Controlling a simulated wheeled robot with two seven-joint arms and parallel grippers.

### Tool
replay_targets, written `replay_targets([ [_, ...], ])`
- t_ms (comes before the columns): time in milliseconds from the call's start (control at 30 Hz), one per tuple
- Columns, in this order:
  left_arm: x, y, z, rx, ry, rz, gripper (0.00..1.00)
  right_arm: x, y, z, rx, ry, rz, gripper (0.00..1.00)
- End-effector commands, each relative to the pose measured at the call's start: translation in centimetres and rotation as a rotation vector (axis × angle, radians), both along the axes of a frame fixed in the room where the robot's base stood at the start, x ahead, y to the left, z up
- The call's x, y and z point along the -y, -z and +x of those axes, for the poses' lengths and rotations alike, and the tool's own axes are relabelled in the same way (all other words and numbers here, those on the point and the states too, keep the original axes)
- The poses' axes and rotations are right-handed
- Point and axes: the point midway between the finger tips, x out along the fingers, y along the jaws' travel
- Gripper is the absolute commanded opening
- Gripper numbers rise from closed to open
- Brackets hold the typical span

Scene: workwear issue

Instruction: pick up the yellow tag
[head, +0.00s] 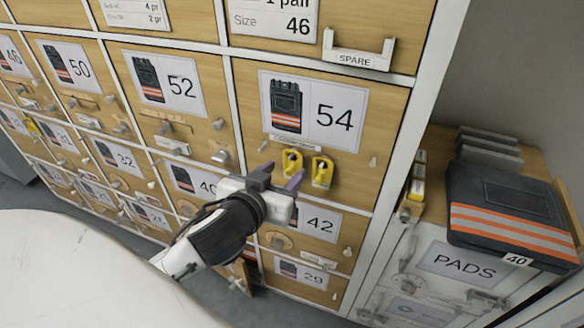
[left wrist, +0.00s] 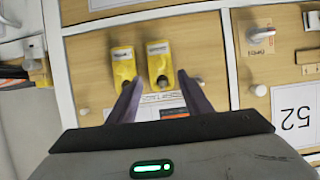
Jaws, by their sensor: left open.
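Two yellow tags hang side by side on the wooden door below the 54 label: the left tag (head: 291,162) and the right tag (head: 322,173). My left gripper (head: 279,175) is open just in front of and below them. In the left wrist view, which is upside down, the left tag (left wrist: 160,62) appears ahead of the gap between my open fingers (left wrist: 158,80). The other tag (left wrist: 123,66) is beyond and outside the finger on the picture's left. Nothing is held. My right gripper is not in view.
The cabinet has numbered doors with small knobs. A 54 label (head: 313,112) is above the tags. More yellow shows on the side (head: 417,190) near the PADS cabinet (head: 455,262). A dark folded garment (head: 510,212) with orange stripes lies on that cabinet. A door near the 29 label stands ajar.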

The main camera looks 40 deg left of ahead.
Motion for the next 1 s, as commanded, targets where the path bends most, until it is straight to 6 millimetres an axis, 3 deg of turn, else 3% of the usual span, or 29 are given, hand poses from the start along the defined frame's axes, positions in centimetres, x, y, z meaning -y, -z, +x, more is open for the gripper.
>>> replay_targets([
  [200, -0.9, 1.2, 2.9, 0.000, 0.000, 0.003, 0.45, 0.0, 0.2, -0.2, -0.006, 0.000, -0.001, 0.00],
  [500, -1.0, 1.5, 3.4, -0.001, 0.000, 0.001, 0.45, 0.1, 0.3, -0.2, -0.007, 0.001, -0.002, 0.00],
  [533, -1.0, 1.5, 3.4, -0.001, 0.000, 0.001, 0.44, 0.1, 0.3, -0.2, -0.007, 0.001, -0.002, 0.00],
  [700, -1.0, 1.5, 3.3, -0.001, 0.000, 0.001, 0.15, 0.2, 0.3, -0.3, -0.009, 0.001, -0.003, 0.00],
  [1000, -1.0, 1.4, 3.3, 0.000, 0.000, 0.001, 0.14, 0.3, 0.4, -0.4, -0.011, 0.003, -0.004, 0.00],
])
